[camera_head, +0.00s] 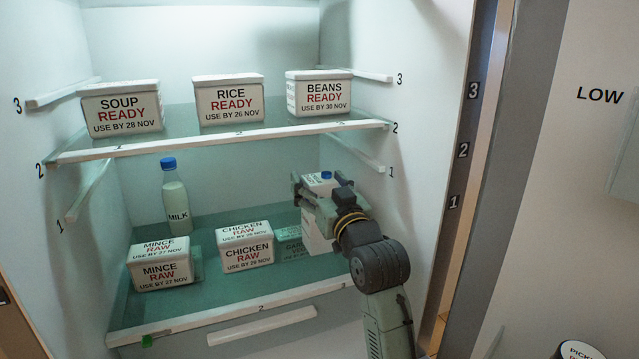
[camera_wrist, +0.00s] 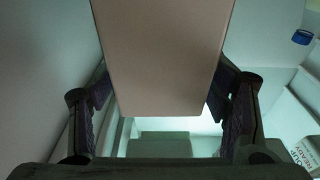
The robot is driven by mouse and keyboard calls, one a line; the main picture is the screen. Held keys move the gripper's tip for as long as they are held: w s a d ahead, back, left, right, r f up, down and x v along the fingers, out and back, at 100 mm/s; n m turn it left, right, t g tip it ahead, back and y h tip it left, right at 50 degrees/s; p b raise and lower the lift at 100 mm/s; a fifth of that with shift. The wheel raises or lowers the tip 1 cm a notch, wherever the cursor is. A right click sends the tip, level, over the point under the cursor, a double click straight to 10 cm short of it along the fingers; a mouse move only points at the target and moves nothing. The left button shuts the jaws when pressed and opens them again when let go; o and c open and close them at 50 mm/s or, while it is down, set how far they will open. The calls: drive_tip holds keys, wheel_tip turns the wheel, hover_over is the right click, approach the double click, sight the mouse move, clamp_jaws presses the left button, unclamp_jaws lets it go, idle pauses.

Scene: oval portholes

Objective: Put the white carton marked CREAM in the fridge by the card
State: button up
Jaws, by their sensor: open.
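A white carton (camera_head: 317,232) with a blue cap stands on the right of the lower fridge shelf (camera_head: 200,318). My gripper (camera_head: 322,192) is at its upper part, with the jaws open on either side of it. In the wrist view the carton's plain face (camera_wrist: 160,60) fills the space between the two fingers of my gripper (camera_wrist: 162,108). I cannot tell whether a finger touches it. The CREAM marking does not show. No readable card is in view; only the word LOW (camera_head: 599,95) shows on the right.
Raw boxes of mince (camera_head: 162,272) and chicken (camera_head: 246,255) and a milk bottle (camera_head: 175,202) share the lower shelf. A flat green pack (camera_head: 291,248) lies left of the carton. The upper shelf (camera_head: 220,139) holds soup, rice and beans boxes. The right wall (camera_head: 425,150) is close to my arm.

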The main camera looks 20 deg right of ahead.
drive_tip(key=shift+r, duration=0.1)
drive_tip(key=s+f+b, duration=0.1)
drive_tip(key=s+b, duration=0.2)
drive_tip(key=s, duration=0.9)
drive_tip(key=shift+d+f+b, duration=0.2)
drive_tip(key=shift+f+b, duration=0.1)
drive_tip(key=shift+f, duration=0.1)
